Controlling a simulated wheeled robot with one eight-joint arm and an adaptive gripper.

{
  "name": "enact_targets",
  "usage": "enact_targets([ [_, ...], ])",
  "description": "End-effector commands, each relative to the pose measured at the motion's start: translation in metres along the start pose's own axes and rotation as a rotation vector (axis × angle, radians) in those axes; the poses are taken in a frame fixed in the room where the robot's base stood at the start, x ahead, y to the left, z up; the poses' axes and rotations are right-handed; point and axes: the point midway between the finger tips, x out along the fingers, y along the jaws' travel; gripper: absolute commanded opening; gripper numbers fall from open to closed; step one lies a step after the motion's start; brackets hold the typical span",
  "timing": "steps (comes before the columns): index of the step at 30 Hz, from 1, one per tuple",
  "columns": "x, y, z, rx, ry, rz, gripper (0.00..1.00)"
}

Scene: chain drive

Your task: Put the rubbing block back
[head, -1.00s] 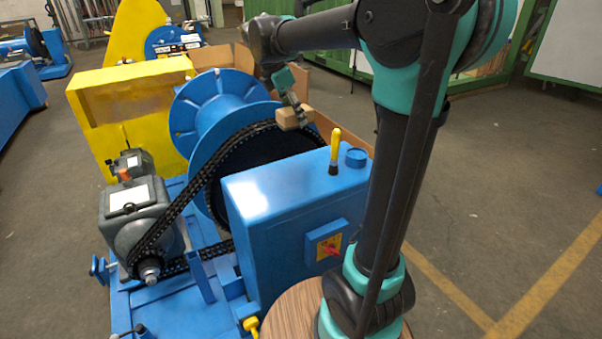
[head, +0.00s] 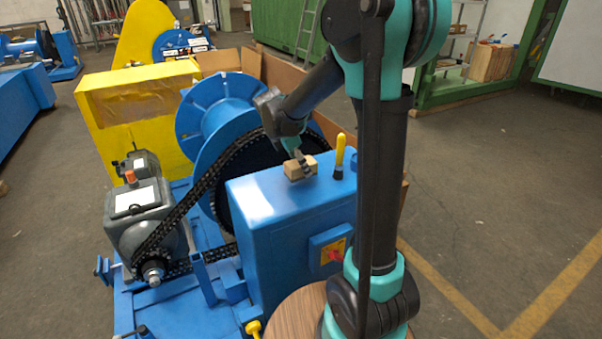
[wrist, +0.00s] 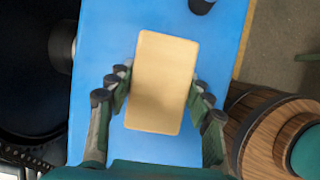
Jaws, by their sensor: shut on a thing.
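The rubbing block (head: 299,170) is a small tan rectangular block. My gripper (head: 302,159) is shut on it and points down over the top of the blue cabinet (head: 260,205), left of the yellow-handled lever. In the wrist view the block (wrist: 162,82) lies between the two fingers of my gripper (wrist: 160,92), with the blue cabinet top (wrist: 110,30) behind it. I cannot tell whether the block touches the cabinet top or hangs just above it.
The yellow-handled lever (head: 339,157) stands close right of the block. The black chain (head: 192,200) runs from the grey motor (head: 140,205) to the large wheel beside the blue drum (head: 205,120). A round wooden top (head: 290,318) is in front of the cabinet.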

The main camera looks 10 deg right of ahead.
Motion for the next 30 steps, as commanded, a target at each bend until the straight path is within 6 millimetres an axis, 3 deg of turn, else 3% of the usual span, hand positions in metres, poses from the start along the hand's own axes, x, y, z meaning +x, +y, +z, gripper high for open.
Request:
enact_targets([
  [6, 0.025, 0.001, -0.01, 0.0, 0.0, 0.0, 0.2],
  [18, 0.029, 0.0, -0.012, 0.0, 0.0, 0.0, 0.2],
  [19, 0.029, 0.0, -0.012, 0.0, 0.0, 0.0, 0.52],
  [24, 0.029, 0.0, -0.012, 0.0, 0.0, 0.0, 0.72],
  [30, 0.029, 0.0, -0.012, 0.0, 0.0, 0.0, 0.72],
])
